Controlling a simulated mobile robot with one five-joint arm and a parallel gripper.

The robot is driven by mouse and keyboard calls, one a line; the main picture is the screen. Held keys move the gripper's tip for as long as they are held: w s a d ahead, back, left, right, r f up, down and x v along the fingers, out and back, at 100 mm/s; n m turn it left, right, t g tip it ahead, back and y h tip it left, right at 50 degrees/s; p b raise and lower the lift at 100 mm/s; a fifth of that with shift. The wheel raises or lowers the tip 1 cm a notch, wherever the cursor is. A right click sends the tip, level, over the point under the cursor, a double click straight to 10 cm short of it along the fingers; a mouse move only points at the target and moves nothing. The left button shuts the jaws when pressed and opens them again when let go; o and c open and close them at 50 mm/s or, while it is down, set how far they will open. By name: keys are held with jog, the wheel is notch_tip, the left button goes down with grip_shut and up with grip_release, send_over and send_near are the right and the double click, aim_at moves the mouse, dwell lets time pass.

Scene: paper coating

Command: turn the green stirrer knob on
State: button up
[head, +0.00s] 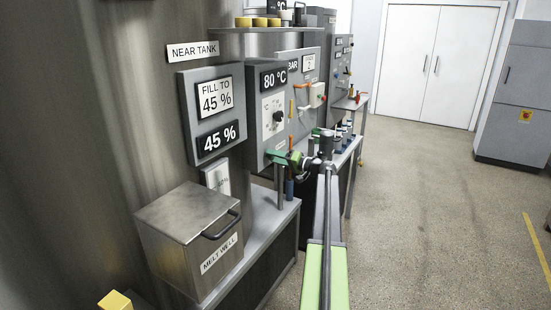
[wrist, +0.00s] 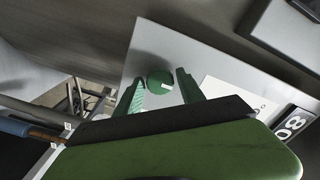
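The round green stirrer knob (wrist: 160,84) is on a light grey panel in the wrist view. A white mark on it points toward the right of that view. My gripper (wrist: 160,76) is open, with one green finger on each side of the knob. A gap shows between the knob and each finger. I cannot tell whether the fingertips reach the knob's depth. In the head view my gripper (head: 291,159) is at the lower part of the 80 °C panel (head: 256,139), and I cannot make out the knob there.
A metal melt well box (head: 180,222) stands at the near left on a grey bench (head: 268,235). A black dial (head: 278,117) is above my gripper. Several bottles stand on the bench beyond it. The floor (head: 430,200) at the right is clear.

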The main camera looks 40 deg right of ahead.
grip_shut()
jog(key=m, duration=1.1)
jog(key=shift+m, duration=0.4)
dwell(0.5)
jog(key=shift+o, duration=1.7)
grip_release()
